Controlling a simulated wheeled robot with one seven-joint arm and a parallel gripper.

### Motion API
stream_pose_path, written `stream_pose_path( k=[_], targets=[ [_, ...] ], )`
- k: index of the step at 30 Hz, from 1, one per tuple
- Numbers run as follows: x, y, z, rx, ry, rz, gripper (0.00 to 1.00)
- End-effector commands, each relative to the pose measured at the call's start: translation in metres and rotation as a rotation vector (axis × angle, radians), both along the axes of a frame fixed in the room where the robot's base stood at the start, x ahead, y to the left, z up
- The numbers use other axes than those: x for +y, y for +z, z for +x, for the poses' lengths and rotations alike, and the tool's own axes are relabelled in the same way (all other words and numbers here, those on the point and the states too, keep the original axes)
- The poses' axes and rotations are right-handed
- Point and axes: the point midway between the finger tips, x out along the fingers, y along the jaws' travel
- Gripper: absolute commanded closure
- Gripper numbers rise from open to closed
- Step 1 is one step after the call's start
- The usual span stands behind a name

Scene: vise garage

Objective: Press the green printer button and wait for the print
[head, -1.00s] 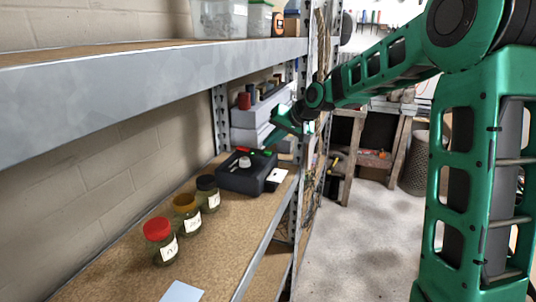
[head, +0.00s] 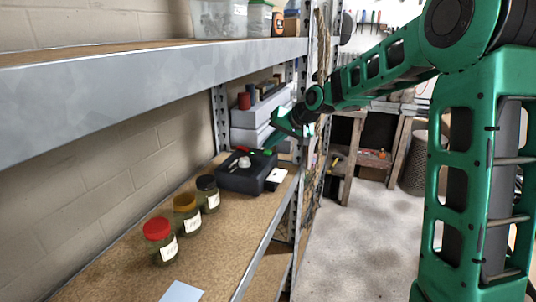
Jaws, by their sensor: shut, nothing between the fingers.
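The printer is a dark box (head: 240,179) on the cork-coloured shelf, with a white round part and a red spot on its top. A small green spot, seemingly the green button (head: 254,153), shows at its back edge. My gripper (head: 268,149), dark and shut with nothing in it, points down at the printer's back right, right by the green spot. I cannot tell whether the fingertips touch the button. A white slip (head: 277,176) lies at the printer's right side.
Three labelled jars with red (head: 158,229), amber (head: 185,202) and black (head: 207,182) lids stand in front of the printer. A pale blue sheet (head: 182,292) lies nearer. The upper shelf (head: 150,85) overhangs on the left, and a metal post (head: 304,160) rises at the right.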

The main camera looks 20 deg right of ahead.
Motion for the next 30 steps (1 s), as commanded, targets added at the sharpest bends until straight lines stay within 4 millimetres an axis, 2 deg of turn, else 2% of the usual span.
stream_pose_path(
  k=[30],
  targets=[
    [0.0003,-0.0073,0.0000,0.000,0.000,0.000,1.00]
  ],
)
